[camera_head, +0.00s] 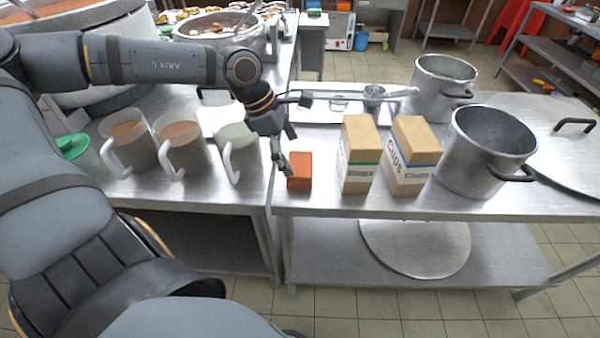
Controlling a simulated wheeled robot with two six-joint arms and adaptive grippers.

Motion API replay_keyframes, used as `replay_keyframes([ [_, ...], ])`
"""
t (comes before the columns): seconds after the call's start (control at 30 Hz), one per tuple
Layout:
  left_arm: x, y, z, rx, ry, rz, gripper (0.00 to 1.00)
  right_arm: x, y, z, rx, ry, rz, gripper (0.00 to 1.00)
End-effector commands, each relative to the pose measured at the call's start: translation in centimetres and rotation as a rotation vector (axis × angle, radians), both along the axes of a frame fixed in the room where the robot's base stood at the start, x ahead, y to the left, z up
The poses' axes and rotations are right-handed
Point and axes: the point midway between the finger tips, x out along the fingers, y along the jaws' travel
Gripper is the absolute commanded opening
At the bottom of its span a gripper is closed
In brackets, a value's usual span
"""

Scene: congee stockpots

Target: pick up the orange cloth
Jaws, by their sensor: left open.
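The orange cloth (299,171) looks like a small folded block. It lies near the front left corner of the right-hand steel table (330,203), left of the cardboard boxes. My left gripper (285,155) points down from above at the cloth's left and back side. Its jaws are open and its lower fingertip shows close to the cloth's left edge. I cannot tell whether it touches the cloth. My right gripper is out of view.
A cardboard box (358,155) and a Cups box (410,157) stand just right of the cloth. Metal pots (485,155) stand farther right. Several handled pitchers (237,152) stand to the left. A ladle (385,93) lies behind.

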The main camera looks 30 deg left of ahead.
Motion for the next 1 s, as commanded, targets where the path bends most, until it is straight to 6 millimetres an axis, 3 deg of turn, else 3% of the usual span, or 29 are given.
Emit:
replay_keyframes([
  [0.13, 0.3, -0.4, -1.9, 0.010, 0.005, -0.001, 1.00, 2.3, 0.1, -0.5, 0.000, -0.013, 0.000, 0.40],
  [0.33, 0.9, -1.5, -4.1, 0.006, 0.006, -0.001, 1.00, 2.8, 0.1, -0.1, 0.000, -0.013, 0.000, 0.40],
  [0.63, 1.2, -1.9, -4.6, 0.001, 0.000, 0.001, 1.00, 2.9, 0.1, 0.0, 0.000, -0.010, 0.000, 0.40],
  [0.93, 1.2, -1.9, -4.6, 0.001, 0.000, 0.000, 0.61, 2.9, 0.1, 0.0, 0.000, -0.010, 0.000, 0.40],
  [1.0, 1.2, -1.9, -4.6, 0.001, 0.000, 0.000, 0.57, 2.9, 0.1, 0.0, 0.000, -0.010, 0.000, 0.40],
])
